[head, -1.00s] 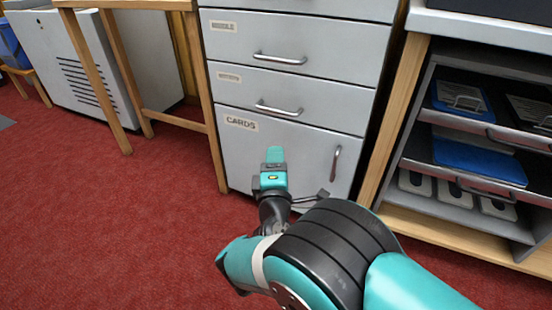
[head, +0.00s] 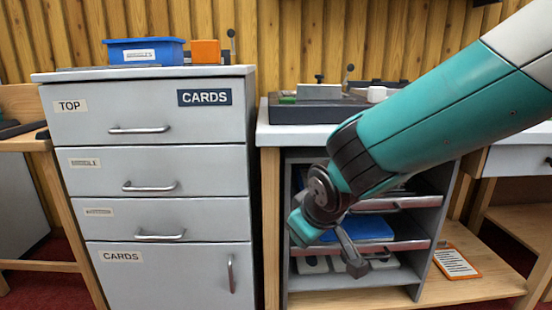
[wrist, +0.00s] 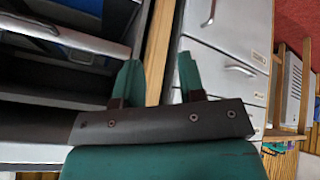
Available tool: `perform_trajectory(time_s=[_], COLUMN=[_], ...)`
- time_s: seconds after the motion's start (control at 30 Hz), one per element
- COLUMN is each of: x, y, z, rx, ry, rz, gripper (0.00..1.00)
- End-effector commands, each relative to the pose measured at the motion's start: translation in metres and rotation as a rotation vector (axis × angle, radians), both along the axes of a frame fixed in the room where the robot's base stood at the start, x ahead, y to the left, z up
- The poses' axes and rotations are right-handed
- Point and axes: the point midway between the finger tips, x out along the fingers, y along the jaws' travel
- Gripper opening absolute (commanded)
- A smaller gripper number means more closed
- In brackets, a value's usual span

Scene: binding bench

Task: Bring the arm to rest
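My arm (head: 430,120) reaches in from the upper right of the head view and bends down at a dark joint. Its end hangs in front of the open shelf unit, right of the grey drawer cabinet (head: 150,215). The gripper's fingers are hard to make out in the head view. In the wrist view my gripper (wrist: 157,60) shows two teal fingers standing well apart with nothing between them. Behind them are a wooden post (wrist: 160,50) and the grey cabinet's drawer fronts (wrist: 222,60).
The shelf unit (head: 437,215) holds blue items on its shelves. A blue bin (head: 146,51) and an orange box (head: 205,51) stand on the cabinet. A dark device (head: 315,108) sits on the bench beside my arm. An orange-edged board (head: 455,263) lies on the low shelf at right.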

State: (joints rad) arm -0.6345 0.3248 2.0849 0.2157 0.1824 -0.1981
Motion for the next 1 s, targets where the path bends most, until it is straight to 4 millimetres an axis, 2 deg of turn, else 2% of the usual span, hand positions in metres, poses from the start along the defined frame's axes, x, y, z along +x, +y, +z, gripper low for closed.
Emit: perform_trajectory(time_s=[0.03, 0.2, 0.53, 0.6, 0.87, 1.0], x=[-0.024, -0.11, -0.246, -0.242, -0.24, -0.24], y=[-0.021, -0.059, -0.092, -0.09, -0.09, -0.089], z=[0.018, 0.045, 0.072, 0.098, 0.163, 0.213], rx=[0.048, 0.161, 0.252, 0.248, 0.248, 0.247], ry=[0.076, 0.315, 0.59, 0.589, 0.586, 0.585], rz=[-0.026, -0.048, -0.01, -0.009, -0.007, -0.007], gripper=[0.36, 0.36, 0.36, 0.36, 0.36, 0.36])
